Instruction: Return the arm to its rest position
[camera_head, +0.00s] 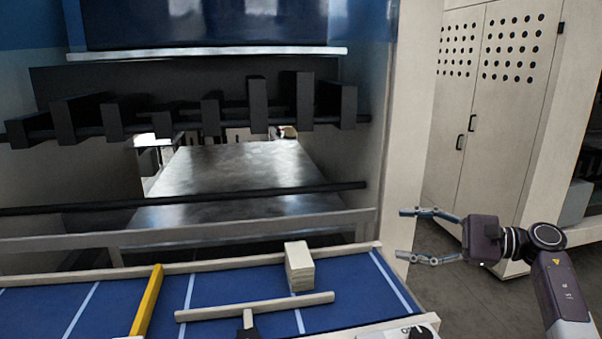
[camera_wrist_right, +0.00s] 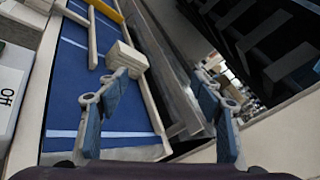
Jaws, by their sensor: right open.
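My right gripper (camera_head: 420,236) is open and empty in the head view. It points left, beyond the right end of the blue belt (camera_head: 345,285) and close to the pale machine post. In the right wrist view its two fingers (camera_wrist_right: 158,118) are spread wide with nothing between the tips. A stack of pale blocks (camera_head: 299,268) sits on the belt near its far rail, apart from the gripper; it also shows in the right wrist view (camera_wrist_right: 128,60). My left gripper is in neither view.
A beige bar (camera_head: 255,307) and a yellow bar (camera_head: 147,301) lie across the belt. A machine with dark rollers and blocks (camera_head: 200,115) stands behind. Pale cabinets (camera_head: 490,110) stand at the right. Open grey floor (camera_head: 430,285) lies below the gripper.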

